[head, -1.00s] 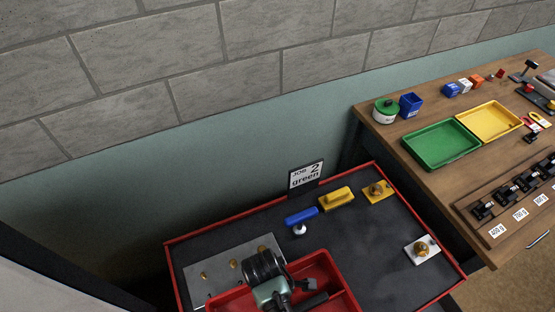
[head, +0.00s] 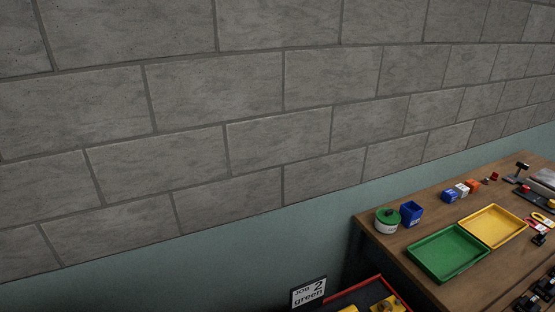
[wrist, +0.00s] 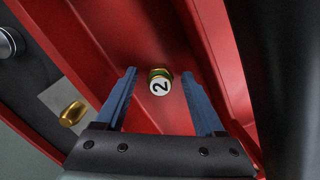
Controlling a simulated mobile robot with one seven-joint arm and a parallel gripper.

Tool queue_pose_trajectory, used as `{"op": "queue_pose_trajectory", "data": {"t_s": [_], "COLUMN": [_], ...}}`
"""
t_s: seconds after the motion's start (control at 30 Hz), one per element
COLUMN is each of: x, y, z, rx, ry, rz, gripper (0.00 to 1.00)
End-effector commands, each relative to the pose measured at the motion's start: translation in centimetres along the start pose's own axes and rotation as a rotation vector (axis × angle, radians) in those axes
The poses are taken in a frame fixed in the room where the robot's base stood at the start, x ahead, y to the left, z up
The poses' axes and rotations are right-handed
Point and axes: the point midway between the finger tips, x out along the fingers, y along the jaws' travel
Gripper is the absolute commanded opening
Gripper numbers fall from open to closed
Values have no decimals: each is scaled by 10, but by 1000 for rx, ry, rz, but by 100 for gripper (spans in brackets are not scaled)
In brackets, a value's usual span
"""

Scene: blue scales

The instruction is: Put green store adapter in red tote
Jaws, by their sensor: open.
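A small brass adapter (wrist: 159,83) with a green band and a white end marked 2 is inside the red tote (wrist: 205,40) in the wrist view. My gripper (wrist: 160,73) is open, its two blue fingers apart on either side of the adapter in the picture. Clear gaps show between the adapter and both fingers, and how far below the fingertips it lies is hard to tell.
Outside the tote, a brass piece (wrist: 72,114) sits on a grey plate, with a silver round part (wrist: 8,42) beyond. In the head view, a wooden bench at right holds a green tray (head: 447,252), a yellow tray (head: 493,226), a green-lidded pot (head: 387,221) and a blue bin (head: 411,213).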

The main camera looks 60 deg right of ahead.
Motion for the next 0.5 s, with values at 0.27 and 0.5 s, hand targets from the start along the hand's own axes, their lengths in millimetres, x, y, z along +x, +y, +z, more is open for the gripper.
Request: {"op": "queue_pose_trajectory", "data": {"t_s": [0.27,0.5], "x": [-32,-83], "y": [1,1], "z": [0,-1], "rx": [0,0], "ry": [3,3], "rz": [4,4], "gripper": [71,71]}}
